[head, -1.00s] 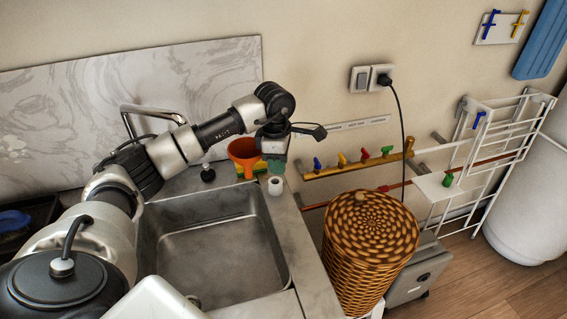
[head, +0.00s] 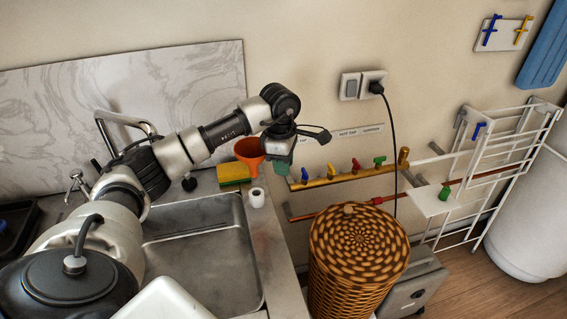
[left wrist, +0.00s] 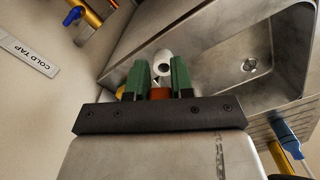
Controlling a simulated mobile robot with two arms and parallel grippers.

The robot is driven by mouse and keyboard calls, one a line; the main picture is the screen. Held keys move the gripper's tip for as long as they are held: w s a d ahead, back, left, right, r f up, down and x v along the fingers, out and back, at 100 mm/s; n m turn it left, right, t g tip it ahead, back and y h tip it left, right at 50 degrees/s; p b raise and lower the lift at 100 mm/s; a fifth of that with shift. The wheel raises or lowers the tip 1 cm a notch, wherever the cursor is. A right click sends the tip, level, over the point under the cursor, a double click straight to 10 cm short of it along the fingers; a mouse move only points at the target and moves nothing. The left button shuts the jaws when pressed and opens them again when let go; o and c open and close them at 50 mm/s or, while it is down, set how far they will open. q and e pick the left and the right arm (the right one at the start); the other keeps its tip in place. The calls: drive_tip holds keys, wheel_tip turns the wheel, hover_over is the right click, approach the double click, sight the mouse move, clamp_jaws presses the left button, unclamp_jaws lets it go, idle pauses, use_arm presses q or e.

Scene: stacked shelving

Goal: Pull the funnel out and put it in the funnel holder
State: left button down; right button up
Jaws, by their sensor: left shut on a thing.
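The orange funnel (head: 249,152) is in my left gripper (head: 279,166), above the back right corner of the sink counter. In the left wrist view, a small orange patch of the funnel (left wrist: 160,93) shows between the two green fingers of the left gripper (left wrist: 160,80), which are shut on it. The funnel's wide mouth faces up in the head view. Its lower end is largely hidden. I cannot tell for sure which fixture is the funnel holder. My right gripper is not in view.
A yellow-green sponge (head: 234,174) and a small white cup-like item (head: 256,197) stand beside the sink (head: 205,250). Right of them are a wall rail with coloured taps (head: 345,178), a wicker basket (head: 355,265) and a white wire rack (head: 500,150).

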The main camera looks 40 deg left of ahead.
use_arm(q)
wheel_tip(320, 180, down, 6)
drive_tip(key=b, duration=0.4)
drive_tip(key=shift+r, duration=0.1)
idle(1.0)
drive_tip(key=shift+f+b, duration=0.25)
drive_tip(key=shift+b, duration=0.15)
idle(0.7)
drive_tip(key=shift+f+b, duration=1.3)
drive_tip(key=shift+f, duration=0.5)
drive_tip(key=c, duration=0.9)
unclamp_jaws()
drive_tip(key=shift+r, duration=0.15)
